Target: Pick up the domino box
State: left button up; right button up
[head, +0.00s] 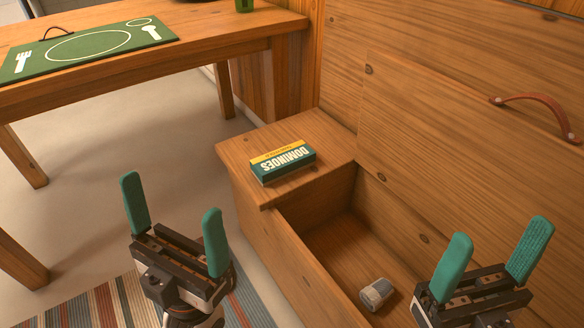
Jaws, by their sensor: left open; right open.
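The domino box (284,162) is a small green box with a yellow band and the word DOMINOES, upside down in the picture. It lies flat on the wooden ledge (232,151) at the left end of an open bench. My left gripper (174,222) is open and empty, with green fingers, in front and to the left of the box. My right gripper (498,257) is open and empty at the lower right, over the right part of the bench. Neither gripper touches the box.
The bench compartment (335,213) is open and holds a small grey-white object (376,294). Its raised lid (450,110) bears a leather pull (535,105). A wooden table (200,40) with a green placemat (88,48) stands at upper left. A striped rug (105,305) lies below.

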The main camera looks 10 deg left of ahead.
aim_at(277, 165)
jog(key=i+j+z, duration=0.3)
jog(key=j+z, duration=0.35)
jog(key=i+j+z, duration=0.3)
jog(key=k+l, duration=0.05)
jog(key=k, duration=0.05)
